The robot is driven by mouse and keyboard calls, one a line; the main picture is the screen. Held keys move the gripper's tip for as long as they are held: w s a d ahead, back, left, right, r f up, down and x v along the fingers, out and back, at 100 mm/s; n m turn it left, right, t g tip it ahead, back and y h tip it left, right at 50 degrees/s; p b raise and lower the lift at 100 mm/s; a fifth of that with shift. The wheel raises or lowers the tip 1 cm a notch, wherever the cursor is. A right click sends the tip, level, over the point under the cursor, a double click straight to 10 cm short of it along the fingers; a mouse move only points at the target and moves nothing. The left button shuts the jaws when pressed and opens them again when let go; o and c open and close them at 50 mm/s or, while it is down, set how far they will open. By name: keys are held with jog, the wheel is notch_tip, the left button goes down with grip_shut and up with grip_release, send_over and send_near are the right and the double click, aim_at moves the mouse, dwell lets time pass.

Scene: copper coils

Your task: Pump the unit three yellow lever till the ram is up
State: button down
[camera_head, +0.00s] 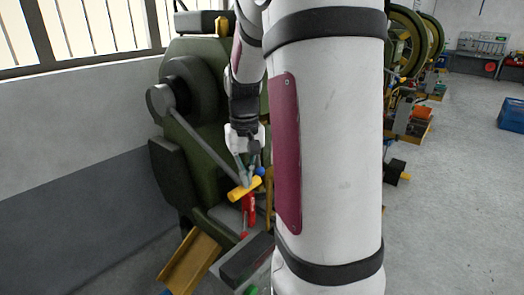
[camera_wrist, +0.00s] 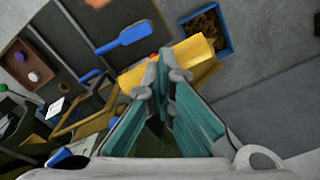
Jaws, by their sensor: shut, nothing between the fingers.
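A yellow cylindrical lever grip (camera_head: 240,190) stands out in front of the dark green machine (camera_head: 210,110), above a red part (camera_head: 248,212). My gripper (camera_head: 246,178) is just above this grip, fingers pointing down. In the wrist view my gripper (camera_wrist: 160,68) has its fingertips together with nothing between them. The yellow grip (camera_wrist: 192,50) lies just beyond the tips there; I cannot tell whether they touch it. I cannot make out a unit number. The ram is not clearly seen, and my arm hides much of the middle of the head view.
A blue bin (camera_wrist: 228,42) of brown pieces and a blue-handled tool (camera_wrist: 122,40) lie past the gripper. A yellow chute (camera_head: 190,262) stands low at the machine's front.

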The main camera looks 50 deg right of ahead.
aim_at(240, 181)
jog(key=shift+w+a+f+b, duration=0.1)
jog(key=shift+w+f+b, duration=0.3)
jog(key=shift+f, duration=0.45)
jog(key=shift+w+d+f+b, duration=0.1)
jog(key=shift+w+f+b, duration=0.25)
jog(key=shift+f, duration=0.55)
jog(key=shift+w+a+f+b, duration=0.1)
jog(key=shift+w+f+b, duration=0.3)
jog(key=shift+f, duration=0.45)
jog(key=shift+w+f+b, duration=0.45)
jog(key=shift+w+f, duration=0.05)
jog(key=shift+f, duration=0.3)
jog(key=shift+w+f+b, duration=0.5)
jog(key=shift+w+f, duration=0.05)
jog(key=shift+f, duration=0.25)
jog(key=shift+w+f+b, duration=0.45)
jog(key=shift+w+f, duration=0.05)
jog(key=shift+f, duration=0.3)
jog(key=shift+w+f, duration=0.1)
